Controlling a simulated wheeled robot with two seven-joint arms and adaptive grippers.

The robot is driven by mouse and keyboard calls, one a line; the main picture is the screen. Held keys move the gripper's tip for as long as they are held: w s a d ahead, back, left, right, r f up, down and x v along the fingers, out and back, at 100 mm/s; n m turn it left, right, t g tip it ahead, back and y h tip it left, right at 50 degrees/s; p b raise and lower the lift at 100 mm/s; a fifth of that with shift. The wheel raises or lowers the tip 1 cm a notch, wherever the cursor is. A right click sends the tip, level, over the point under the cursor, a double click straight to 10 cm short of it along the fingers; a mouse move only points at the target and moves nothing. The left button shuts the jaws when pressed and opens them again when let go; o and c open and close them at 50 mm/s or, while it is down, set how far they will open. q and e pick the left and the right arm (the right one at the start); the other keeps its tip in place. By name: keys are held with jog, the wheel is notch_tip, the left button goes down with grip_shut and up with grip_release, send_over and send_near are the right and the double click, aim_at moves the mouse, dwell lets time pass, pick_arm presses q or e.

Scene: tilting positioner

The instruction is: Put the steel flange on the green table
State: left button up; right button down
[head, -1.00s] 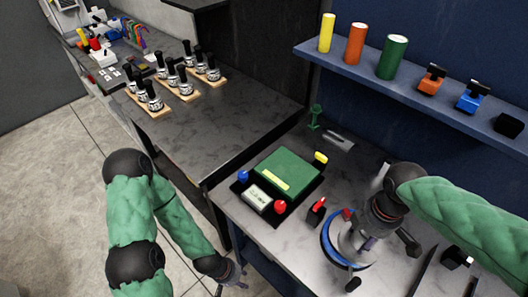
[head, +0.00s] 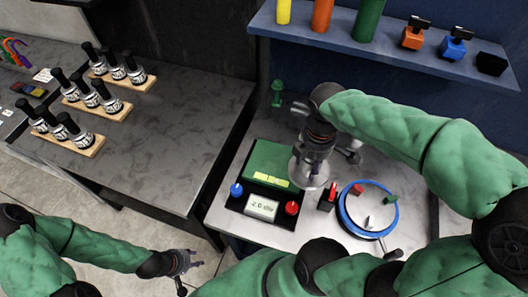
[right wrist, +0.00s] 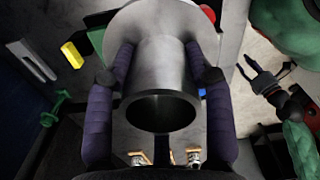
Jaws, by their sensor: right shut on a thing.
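The steel flange (head: 301,176), a grey tube on a wide round plate, is held in my right gripper (head: 316,166). In the right wrist view the flange (right wrist: 160,85) sits between the two purple fingers (right wrist: 160,100), its open tube end facing the camera. The green table (head: 262,156) is the green plate of the black-based device, with yellow labels at its front. The flange is beside its right edge; whether they touch cannot be told. My left gripper (head: 190,262) is empty and low at the left; its fingers stand apart in the right wrist view (right wrist: 262,78).
A blue-rimmed round fixture (head: 346,220) with small clamps stands right of the device. A blue knob (head: 237,190), display (head: 261,207) and red knob (head: 291,208) line the device's front. A green stand (head: 277,92) is behind it. A shelf (head: 385,50) overhangs the back.

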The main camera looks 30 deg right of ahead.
jog(key=w+f+b, duration=0.1)
jog(key=w+f, duration=0.2)
jog(key=w, duration=0.1)
jog(key=w+f+b, duration=0.1)
jog(key=w+f, duration=0.2)
jog(key=w, duration=0.2)
jog(key=w+f, duration=0.2)
jog(key=w, duration=0.2)
jog(key=shift+w+d+f+b, duration=0.25)
jog(key=shift+f+b, duration=0.15)
jog(key=shift+w+f, duration=0.15)
jog(key=shift+f, duration=0.1)
jog(key=shift+w+f+b, duration=0.15)
jog(key=shift+f+b, duration=0.1)
jog(key=shift+f, duration=0.65)
jog(key=shift+w+f+b, duration=0.1)
jog(key=shift+f+b, duration=0.15)
jog(key=shift+f, duration=0.6)
jog(key=shift+f, duration=0.15)
jog(key=shift+c, duration=2.3)
grip_release()
jog(key=shift+s, duration=0.15)
